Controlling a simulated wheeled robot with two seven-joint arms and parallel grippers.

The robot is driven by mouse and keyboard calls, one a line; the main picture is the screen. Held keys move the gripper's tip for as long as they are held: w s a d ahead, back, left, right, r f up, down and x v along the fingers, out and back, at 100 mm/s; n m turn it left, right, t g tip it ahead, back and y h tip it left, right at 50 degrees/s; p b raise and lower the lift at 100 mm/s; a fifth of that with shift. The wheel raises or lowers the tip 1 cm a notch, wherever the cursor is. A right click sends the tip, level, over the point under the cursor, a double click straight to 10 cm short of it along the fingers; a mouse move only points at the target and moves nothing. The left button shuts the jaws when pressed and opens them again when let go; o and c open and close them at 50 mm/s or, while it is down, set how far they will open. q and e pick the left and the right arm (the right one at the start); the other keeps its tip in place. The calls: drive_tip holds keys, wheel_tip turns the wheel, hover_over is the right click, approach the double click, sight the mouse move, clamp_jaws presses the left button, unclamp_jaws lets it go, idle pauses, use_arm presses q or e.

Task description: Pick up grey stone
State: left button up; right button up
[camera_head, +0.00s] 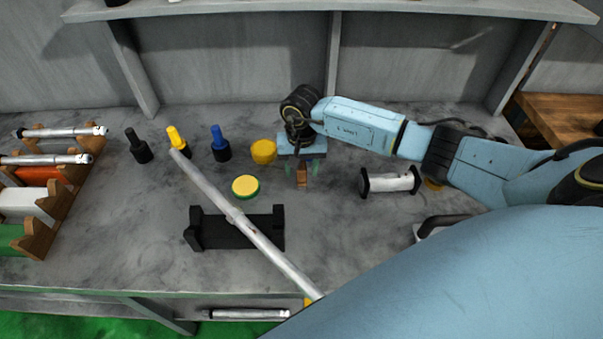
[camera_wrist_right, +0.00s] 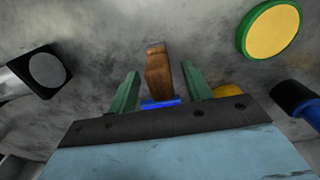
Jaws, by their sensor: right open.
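My right gripper (camera_head: 302,173) is open over the back middle of the grey table. In the right wrist view its two green fingers (camera_wrist_right: 160,72) stand on either side of a brown wooden piece (camera_wrist_right: 155,70) with a blue part at its near end. I cannot tell whether the fingers touch it. No stone is clearly marked as the grey one. A pale grey-white block (camera_head: 28,204) sits in the wooden rack at the far left, between an orange block (camera_head: 38,175) and a green one (camera_head: 10,238). My left gripper is not in view.
A long pale rod (camera_head: 215,195) slants over a black holder (camera_head: 237,231). A white cylinder with black ends (camera_head: 391,182) lies right of the gripper. Black, yellow and blue bottles (camera_head: 220,145), a yellow pot (camera_head: 263,151) and a green-rimmed yellow disc (camera_head: 245,187) stand left of it.

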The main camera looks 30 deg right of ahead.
sight(302, 165)
drive_tip(key=shift+f, duration=0.6)
clamp_jaws()
drive_tip(key=shift+r, duration=5.05)
